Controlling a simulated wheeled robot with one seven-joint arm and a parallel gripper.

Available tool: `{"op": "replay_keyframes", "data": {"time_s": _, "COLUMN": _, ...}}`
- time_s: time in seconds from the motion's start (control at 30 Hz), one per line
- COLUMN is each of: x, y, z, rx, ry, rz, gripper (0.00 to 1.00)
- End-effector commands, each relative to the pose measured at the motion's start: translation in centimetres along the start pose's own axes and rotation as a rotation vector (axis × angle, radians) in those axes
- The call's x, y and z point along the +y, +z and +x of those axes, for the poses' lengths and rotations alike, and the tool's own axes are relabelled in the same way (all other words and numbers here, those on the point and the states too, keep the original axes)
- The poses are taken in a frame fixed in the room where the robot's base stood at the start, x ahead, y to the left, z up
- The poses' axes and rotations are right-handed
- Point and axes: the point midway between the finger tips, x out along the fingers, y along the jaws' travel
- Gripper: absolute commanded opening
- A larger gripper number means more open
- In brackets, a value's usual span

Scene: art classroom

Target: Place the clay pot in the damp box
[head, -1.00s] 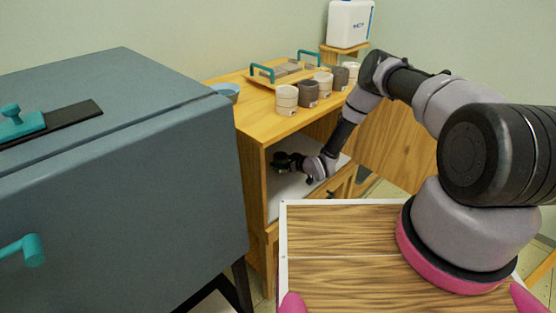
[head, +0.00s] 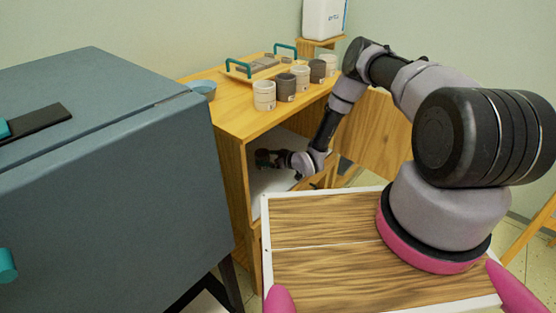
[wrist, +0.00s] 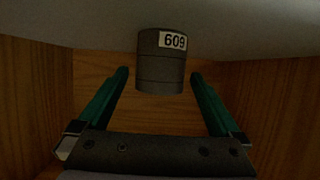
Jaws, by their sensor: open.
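A dark grey clay pot (wrist: 160,72) with a white label reading 609 shows in the wrist view, where it meets the white floor at the top, so this view looks upside down. My gripper (wrist: 159,74) is open. Its teal fingers lie to either side of the pot's near part, with a visible gap on each side. In the head view my gripper (head: 264,158) is inside the open wooden cabinet (head: 232,165), low over its white floor (head: 268,182); I cannot make out the pot there. This cabinet appears to be the damp box.
Cups, including a white one (head: 264,95) and a dark one (head: 286,86), a handled tray (head: 262,68) and a blue bowl (head: 203,89) stand on the cabinet top. A large blue-grey box (head: 110,190) stands close on the left. Wooden walls flank my gripper.

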Motion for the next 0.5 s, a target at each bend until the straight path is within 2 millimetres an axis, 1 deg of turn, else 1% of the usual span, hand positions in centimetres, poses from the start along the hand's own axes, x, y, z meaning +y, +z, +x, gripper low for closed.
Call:
{"op": "replay_keyframes", "data": {"time_s": 0.03, "x": 0.1, "y": 0.0, "z": -1.2, "rx": -0.002, "ry": 0.001, "rz": 0.002, "gripper": 1.0}}
{"op": "replay_keyframes", "data": {"time_s": 0.1, "x": 0.1, "y": 0.0, "z": -2.8, "rx": -0.001, "ry": 0.002, "rz": 0.003, "gripper": 1.0}}
{"op": "replay_keyframes", "data": {"time_s": 0.3, "x": 0.1, "y": 0.0, "z": -6.7, "rx": -0.001, "ry": 0.001, "rz": 0.002, "gripper": 1.0}}
{"op": "replay_keyframes", "data": {"time_s": 0.4, "x": 0.1, "y": 0.0, "z": -7.9, "rx": -0.001, "ry": 0.0, "rz": 0.0, "gripper": 1.0}}
{"op": "replay_keyframes", "data": {"time_s": 0.5, "x": 0.0, "y": 0.0, "z": -8.6, "rx": 0.0, "ry": 0.0, "rz": 0.0, "gripper": 1.0}}
